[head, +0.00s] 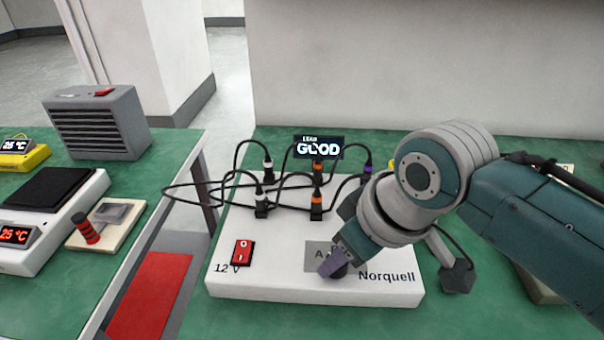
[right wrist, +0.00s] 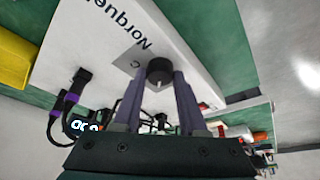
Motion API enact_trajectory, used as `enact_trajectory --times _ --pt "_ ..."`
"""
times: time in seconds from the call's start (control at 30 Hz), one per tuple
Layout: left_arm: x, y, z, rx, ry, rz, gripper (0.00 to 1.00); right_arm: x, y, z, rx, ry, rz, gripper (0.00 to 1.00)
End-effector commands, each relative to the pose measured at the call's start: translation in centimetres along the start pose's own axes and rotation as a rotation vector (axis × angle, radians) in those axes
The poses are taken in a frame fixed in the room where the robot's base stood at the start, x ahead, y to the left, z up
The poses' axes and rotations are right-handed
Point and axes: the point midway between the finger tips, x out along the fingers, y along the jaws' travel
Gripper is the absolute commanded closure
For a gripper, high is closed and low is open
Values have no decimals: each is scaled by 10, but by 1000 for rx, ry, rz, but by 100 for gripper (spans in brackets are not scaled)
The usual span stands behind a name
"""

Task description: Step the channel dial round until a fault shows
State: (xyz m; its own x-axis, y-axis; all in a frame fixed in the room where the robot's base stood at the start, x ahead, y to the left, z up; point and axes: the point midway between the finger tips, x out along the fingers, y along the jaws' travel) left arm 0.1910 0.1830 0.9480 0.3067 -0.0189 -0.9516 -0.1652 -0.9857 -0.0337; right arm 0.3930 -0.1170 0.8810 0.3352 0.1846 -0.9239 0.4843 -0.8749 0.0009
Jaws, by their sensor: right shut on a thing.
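The white Norquell box (head: 300,288) stands on the green bench. Its dark channel dial (head: 341,272) sits on a grey patch at the front right. My right gripper (head: 334,263) is shut on the dial, which shows between its purple fingers in the right wrist view (right wrist: 159,70). The display (head: 319,148) behind the box reads GOOD under a small word. My left gripper is not in view.
Several plugs with black cables (head: 316,206) stand at the back of the box. A red rocker switch (head: 242,252) sits at its front left. A black cable loops out left over the gap between benches. The left bench holds a grey vented unit (head: 98,125).

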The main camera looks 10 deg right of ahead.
Motion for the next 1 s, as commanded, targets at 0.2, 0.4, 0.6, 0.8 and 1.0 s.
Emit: enact_trajectory --times 0.2,0.4,0.6,0.8,1.0 --pt "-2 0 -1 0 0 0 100 -1 -1 0 12 0 3 100" --pt "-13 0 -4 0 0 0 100 -3 -2 -1 78 -1 29 100" --pt "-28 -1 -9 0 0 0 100 -4 -3 -2 208 -3 81 100" --pt "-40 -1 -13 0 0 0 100 -2 -4 -2 368 -2 148 100" --pt "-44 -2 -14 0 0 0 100 0 -5 -2 513 -1 208 100"
